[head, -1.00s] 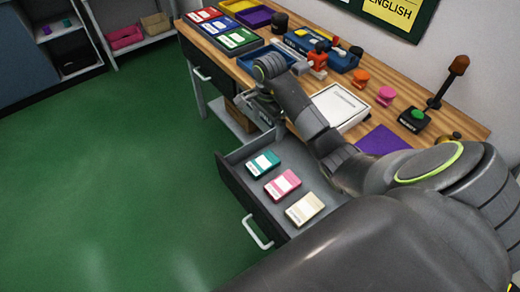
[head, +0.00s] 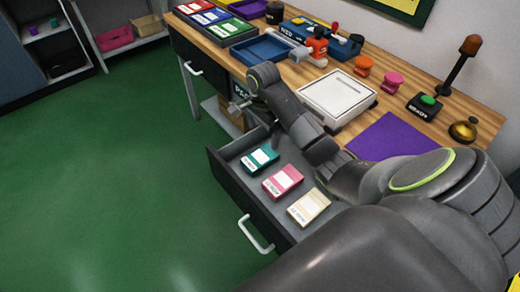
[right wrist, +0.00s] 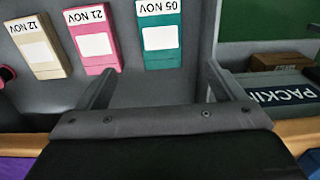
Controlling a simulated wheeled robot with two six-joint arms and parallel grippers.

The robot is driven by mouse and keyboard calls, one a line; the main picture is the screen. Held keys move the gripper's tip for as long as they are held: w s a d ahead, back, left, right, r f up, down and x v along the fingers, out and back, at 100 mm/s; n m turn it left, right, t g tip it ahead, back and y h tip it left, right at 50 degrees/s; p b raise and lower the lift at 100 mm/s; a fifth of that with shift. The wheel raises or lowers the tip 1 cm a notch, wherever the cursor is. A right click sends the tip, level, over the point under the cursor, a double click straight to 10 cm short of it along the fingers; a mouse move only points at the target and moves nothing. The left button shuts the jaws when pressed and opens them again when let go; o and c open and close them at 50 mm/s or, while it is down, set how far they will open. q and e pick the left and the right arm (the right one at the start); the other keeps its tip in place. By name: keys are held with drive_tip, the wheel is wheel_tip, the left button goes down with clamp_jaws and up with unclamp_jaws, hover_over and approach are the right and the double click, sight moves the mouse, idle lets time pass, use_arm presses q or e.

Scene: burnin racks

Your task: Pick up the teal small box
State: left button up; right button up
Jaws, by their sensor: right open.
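The teal small box (head: 260,159) lies in the open drawer (head: 230,185), at the far end of a row of three boxes. In the right wrist view the teal box (right wrist: 160,35) has a white label reading "05 NOV" and lies ahead of the fingertips, between their lines. My right gripper (head: 241,106) is above the drawer's far end in the head view, and its two fingers show apart and empty in the right wrist view (right wrist: 158,75). It does not appear to touch the box. My left gripper is not in view.
A pink box (head: 283,181) and a cream box (head: 308,207) lie beside the teal one. Above the drawer, the wooden desk (head: 290,75) holds trays, stamps, a white box (head: 336,98) and a purple mat (head: 391,138). Green floor (head: 100,180) is clear at left.

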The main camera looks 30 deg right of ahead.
drive_tip(key=b, duration=0.4)
hover_over(262, 156)
wheel_tip(262, 156, down, 5)
drive_tip(key=shift+f, duration=0.1)
drive_tip(key=shift+f+b, duration=0.95)
drive_tip(key=shift+b, duration=0.2)
wheel_tip(262, 156, down, 2)
drive_tip(key=shift+f+b, duration=0.1)
drive_tip(key=shift+b, duration=0.7)
drive_tip(key=shift+f, duration=0.35)
drive_tip(key=shift+f+p, duration=0.3)
drive_tip(key=shift+f, duration=0.15)
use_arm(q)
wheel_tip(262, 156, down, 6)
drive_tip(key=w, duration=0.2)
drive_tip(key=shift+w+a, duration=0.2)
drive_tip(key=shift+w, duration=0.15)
use_arm(e)
drive_tip(key=c, duration=1.4)
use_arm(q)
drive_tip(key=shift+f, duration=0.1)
